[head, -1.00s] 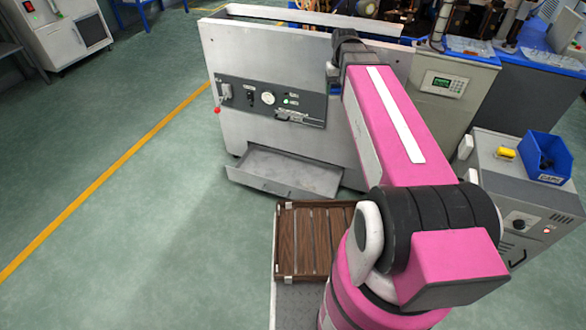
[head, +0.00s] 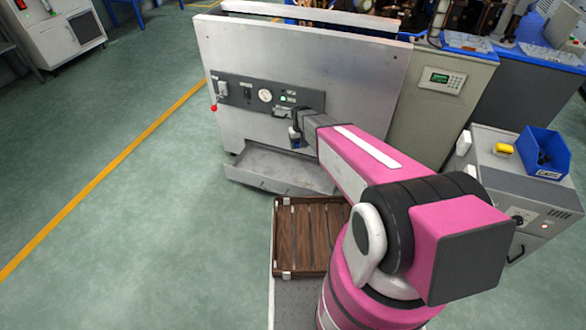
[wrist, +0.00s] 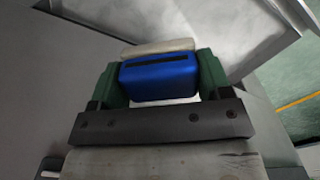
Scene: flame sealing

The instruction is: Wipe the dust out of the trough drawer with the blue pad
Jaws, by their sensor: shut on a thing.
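The trough drawer (head: 262,166) is pulled open at the foot of the grey machine. Its floor looks pale and mottled, and it also shows in the wrist view (wrist: 225,35). I cannot clearly tell dust from the metal's own marks. My gripper (wrist: 160,68) has its green fingers shut on the blue pad (wrist: 160,80), one finger on each side. A pale layer shows at the pad's edges. In the head view my gripper (head: 295,140) hangs in front of the machine's panel, above the drawer's right part. Contact between pad and drawer floor is not visible.
The machine's control panel (head: 262,96) is close behind my wrist. A brown slatted wooden crate (head: 308,235) stands in front of the drawer. A grey cabinet with a blue bin (head: 545,155) is at the right. Green floor at the left is clear.

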